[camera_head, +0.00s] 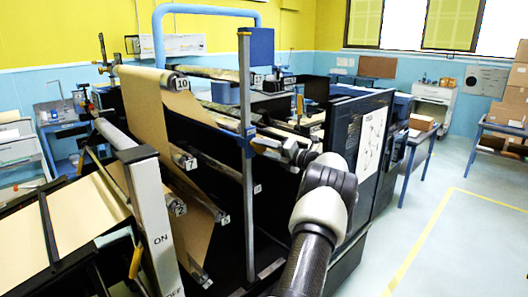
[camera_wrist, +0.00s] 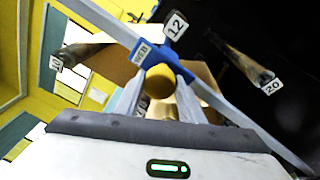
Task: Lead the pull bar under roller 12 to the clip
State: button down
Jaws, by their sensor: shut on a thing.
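A blue piece with a WEB label (camera_wrist: 142,52) is close behind the yellow end. The number 12 tag (camera_wrist: 176,26) is just above it; roller 12 itself is not clearly seen. I cannot pick out the clip.
The grey upright (camera_head: 247,200) crosses close in front of the machine. Kraft paper (camera_head: 145,100) runs over roller 10 (camera_head: 172,81) and down past rollers 7 and 2. Roller 20 (camera_wrist: 245,58) is to the right in the wrist view. Open floor (camera_head: 470,240) lies at right.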

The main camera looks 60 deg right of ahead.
jog(key=shift+s+d+f, duration=0.15)
jog(key=shift+d+f, duration=0.3)
jog(key=shift+f, duration=0.35)
